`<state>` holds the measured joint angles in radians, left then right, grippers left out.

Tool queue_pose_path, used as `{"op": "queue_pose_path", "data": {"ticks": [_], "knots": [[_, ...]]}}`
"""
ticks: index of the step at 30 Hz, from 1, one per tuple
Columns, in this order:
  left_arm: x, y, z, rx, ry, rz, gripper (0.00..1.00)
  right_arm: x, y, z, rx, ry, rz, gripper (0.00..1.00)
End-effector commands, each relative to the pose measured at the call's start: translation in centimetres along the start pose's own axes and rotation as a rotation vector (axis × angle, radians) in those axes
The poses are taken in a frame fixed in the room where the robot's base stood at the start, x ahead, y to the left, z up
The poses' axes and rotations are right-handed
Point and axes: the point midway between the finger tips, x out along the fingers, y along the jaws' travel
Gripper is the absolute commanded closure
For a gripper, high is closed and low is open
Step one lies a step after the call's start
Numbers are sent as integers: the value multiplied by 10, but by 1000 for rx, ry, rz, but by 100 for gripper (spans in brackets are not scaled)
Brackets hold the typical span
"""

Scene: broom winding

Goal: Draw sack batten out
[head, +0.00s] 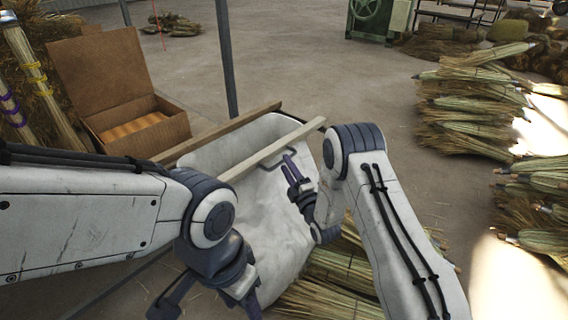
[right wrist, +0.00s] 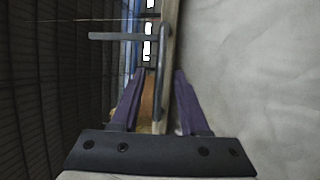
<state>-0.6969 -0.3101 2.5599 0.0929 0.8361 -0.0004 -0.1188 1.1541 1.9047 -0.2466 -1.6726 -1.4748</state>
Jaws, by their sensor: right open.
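The pale wooden sack batten (head: 262,150) lies along the near top edge of a white sack (head: 275,215), sloping up to the right. A grey metal handle (head: 291,153) sits at the batten. My right gripper (head: 289,163) is at this handle. In the right wrist view its purple fingers (right wrist: 158,88) are open, with the grey handle bar (right wrist: 161,75) and the batten's edge (right wrist: 172,35) between them; I cannot tell whether they touch. My left gripper (head: 207,303) is at the bottom, left of the sack, with its fingers apart and nothing seen between them.
A browner wooden bar (head: 215,133) runs along the sack's far edge. An open cardboard box (head: 140,127) stands behind at the left, near a grey post (head: 226,60). Broom bundles (head: 465,105) are piled at the right, and more straw (head: 340,270) lies below the sack.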

Motion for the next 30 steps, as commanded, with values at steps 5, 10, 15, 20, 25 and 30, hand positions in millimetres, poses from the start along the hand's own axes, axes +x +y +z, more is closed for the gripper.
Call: {"op": "queue_pose_path", "data": {"ticks": [5,10,15,20,25,30], "knots": [[3,0,0,0,0,0,50,21,0,0,0,0,2,55],[4,0,0,0,0,0,50,28,0,0,0,0,0,55],[4,0,0,0,0,0,50,28,0,0,1,0,0,55],[4,0,0,0,0,0,50,28,0,0,1,0,-1,100],[4,0,0,0,0,0,50,27,0,0,1,0,-1,100],[4,0,0,0,0,0,50,27,0,0,1,0,-1,100]]}}
